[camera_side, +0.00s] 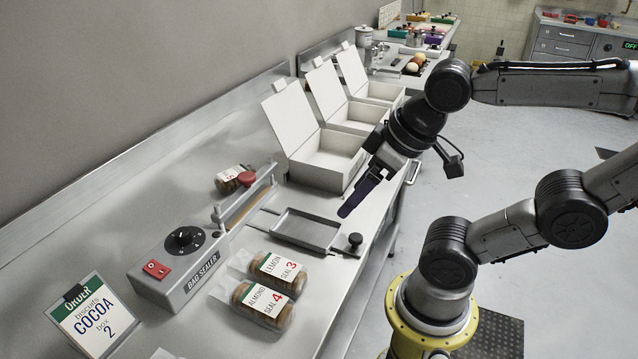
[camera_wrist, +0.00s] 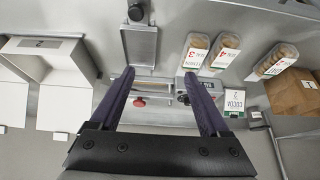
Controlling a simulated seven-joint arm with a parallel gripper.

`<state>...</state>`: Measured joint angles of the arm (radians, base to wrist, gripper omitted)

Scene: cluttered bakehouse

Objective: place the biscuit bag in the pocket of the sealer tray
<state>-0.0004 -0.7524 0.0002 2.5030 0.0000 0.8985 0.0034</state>
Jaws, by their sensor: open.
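The sealer tray (camera_side: 305,228) is a shallow grey metal tray with a black knob, empty, in front of the bag sealer (camera_side: 180,265). It also shows in the wrist view (camera_wrist: 142,48). Clear biscuit bags labelled LEMON SEAL 3 (camera_side: 278,268) and ALMOND SEAL 4 (camera_side: 262,302) lie side by side left of the tray in the side view. Another bag (camera_side: 229,181) lies behind the sealer, its label partly hidden by the red knob. My gripper (camera_side: 346,211), with purple fingers, is open and empty above the bench near the tray; the wrist view shows its spread fingers (camera_wrist: 160,74).
An order card (camera_side: 92,318) reads biscuits COCOA box 2. Three open white boxes (camera_side: 325,160) stand in a row behind the tray. The wrist view shows a further biscuit bag (camera_wrist: 275,62) and a brown bag (camera_wrist: 293,95). The sealer's raised bar (camera_side: 248,198) stands beside the tray.

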